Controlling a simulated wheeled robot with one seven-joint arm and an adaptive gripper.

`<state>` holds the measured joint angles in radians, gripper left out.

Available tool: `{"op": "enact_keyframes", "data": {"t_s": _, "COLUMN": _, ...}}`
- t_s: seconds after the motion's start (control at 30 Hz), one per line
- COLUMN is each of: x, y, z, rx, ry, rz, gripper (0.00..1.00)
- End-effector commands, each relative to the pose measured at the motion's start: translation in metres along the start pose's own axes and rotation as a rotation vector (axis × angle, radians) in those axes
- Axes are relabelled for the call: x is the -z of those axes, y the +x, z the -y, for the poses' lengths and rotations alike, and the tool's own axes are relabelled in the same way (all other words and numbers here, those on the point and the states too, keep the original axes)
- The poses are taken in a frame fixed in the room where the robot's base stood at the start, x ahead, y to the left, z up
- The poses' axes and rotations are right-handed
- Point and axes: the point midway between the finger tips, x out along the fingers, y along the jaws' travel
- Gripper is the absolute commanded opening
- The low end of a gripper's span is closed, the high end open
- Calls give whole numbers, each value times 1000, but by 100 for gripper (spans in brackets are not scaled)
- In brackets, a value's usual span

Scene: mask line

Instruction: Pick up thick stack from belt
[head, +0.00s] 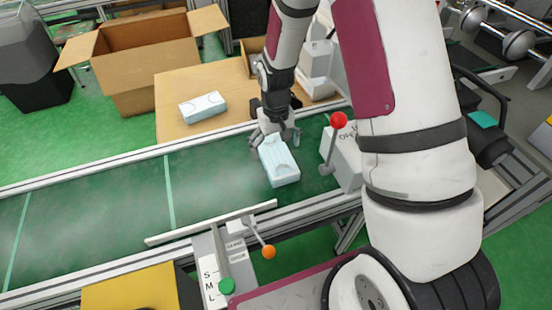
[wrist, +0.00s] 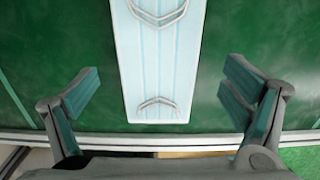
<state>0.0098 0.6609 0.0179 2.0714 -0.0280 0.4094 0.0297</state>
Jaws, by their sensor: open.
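My gripper (head: 272,140) is at the stack's far end, over the belt. In the wrist view my gripper (wrist: 158,95) is open, with one finger on each side and green belt showing between each finger and the stack. Nothing is held. The head view does not clearly show the fingertips.
Another light blue stack (head: 203,107) lies on a tan table behind the belt. An open cardboard box (head: 145,55) stands at the back left. A white box with a red-knobbed lever (head: 338,120) is right of the belt stack. A white guide bar (head: 210,223) crosses the near belt side.

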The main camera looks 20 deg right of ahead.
Motion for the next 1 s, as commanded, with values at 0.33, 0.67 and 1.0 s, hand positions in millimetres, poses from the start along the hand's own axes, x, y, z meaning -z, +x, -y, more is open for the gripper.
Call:
{"op": "enact_keyframes", "data": {"t_s": 0.33, "x": 2, "y": 39, "z": -2, "rx": 0, "ry": 0, "rz": 0, "gripper": 93}}
{"op": "enact_keyframes", "data": {"t_s": 0.67, "x": 2, "y": 38, "z": -2, "rx": 0, "ry": 0, "rz": 0, "gripper": 53}}
{"op": "enact_keyframes", "data": {"t_s": 1.0, "x": 2, "y": 37, "z": -2, "rx": 0, "ry": 0, "rz": 0, "gripper": 42}}
